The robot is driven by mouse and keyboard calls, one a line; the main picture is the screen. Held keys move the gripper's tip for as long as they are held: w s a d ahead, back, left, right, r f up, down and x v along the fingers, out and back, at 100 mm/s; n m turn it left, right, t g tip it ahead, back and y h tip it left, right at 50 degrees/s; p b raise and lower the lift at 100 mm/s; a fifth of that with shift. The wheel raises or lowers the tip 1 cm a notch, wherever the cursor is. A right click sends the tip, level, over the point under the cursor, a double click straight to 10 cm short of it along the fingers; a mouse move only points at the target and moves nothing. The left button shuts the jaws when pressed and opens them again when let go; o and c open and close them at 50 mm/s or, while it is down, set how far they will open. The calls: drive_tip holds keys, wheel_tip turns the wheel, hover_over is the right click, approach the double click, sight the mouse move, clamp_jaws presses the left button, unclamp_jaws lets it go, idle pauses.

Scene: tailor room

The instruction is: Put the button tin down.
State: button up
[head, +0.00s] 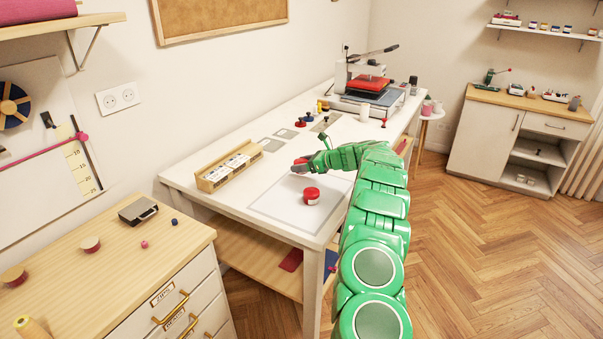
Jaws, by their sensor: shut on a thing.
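My gripper (298,165) is at the far end of my green arm, over the white table, and points left. It is shut on a small red thing, which I take for the button tin (302,160). Only a little of it shows past the grey fingers, and I cannot tell its height above the table. A round red tin (311,196) with a pale mark on its lid stands on the pale mat (275,207), nearer than my gripper and apart from it.
A wooden box (213,184) with several compartments stands left of the mat on the white table (178,178). Grey plates (272,144) and small spools lie behind. A heat press (367,92) stands at the far end. The mat has bare room around the red tin.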

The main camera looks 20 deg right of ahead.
sight(302, 179)
drive_tip(key=shift+w+f, duration=0.2)
drive_tip(key=shift+f, duration=0.05)
drive_tip(key=shift+w+f, duration=0.25)
drive_tip(key=shift+f, duration=1.45)
drive_tip(key=shift+f, duration=0.15)
drive_tip(key=o, duration=1.2)
